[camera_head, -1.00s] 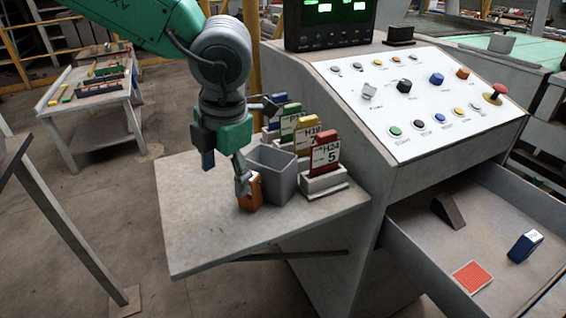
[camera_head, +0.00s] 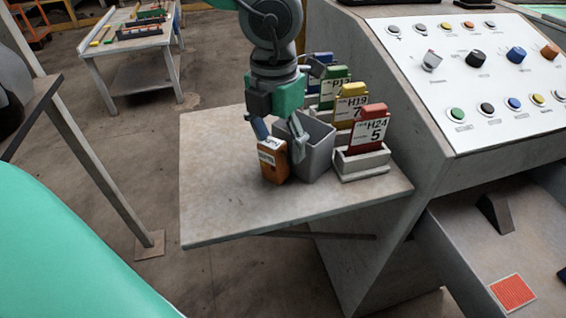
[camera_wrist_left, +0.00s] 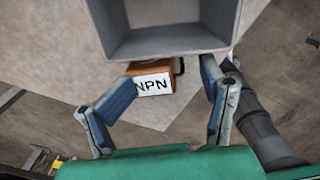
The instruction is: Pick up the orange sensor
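The orange sensor (camera_head: 270,165) stands upright on the grey side shelf (camera_head: 225,205), just left of the open grey bin (camera_head: 318,150). In the left wrist view the sensor (camera_wrist_left: 152,76) shows a white label reading NPN, and the bin (camera_wrist_left: 165,42) hides part of it. My left gripper (camera_head: 279,142) is open, with its fingers low by the sensor. In the left wrist view the gripper's (camera_wrist_left: 170,78) fingers are spread, one near each side of the sensor, the left one closer. I cannot tell whether a finger touches it. My right gripper is not in view.
Tag cards in holders, including a red H24 card (camera_head: 368,135) and a yellow H19 card (camera_head: 350,100), stand right of the bin. A sloped button panel (camera_head: 480,70) and an open drawer (camera_head: 455,235) are further right. The shelf's front left is clear.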

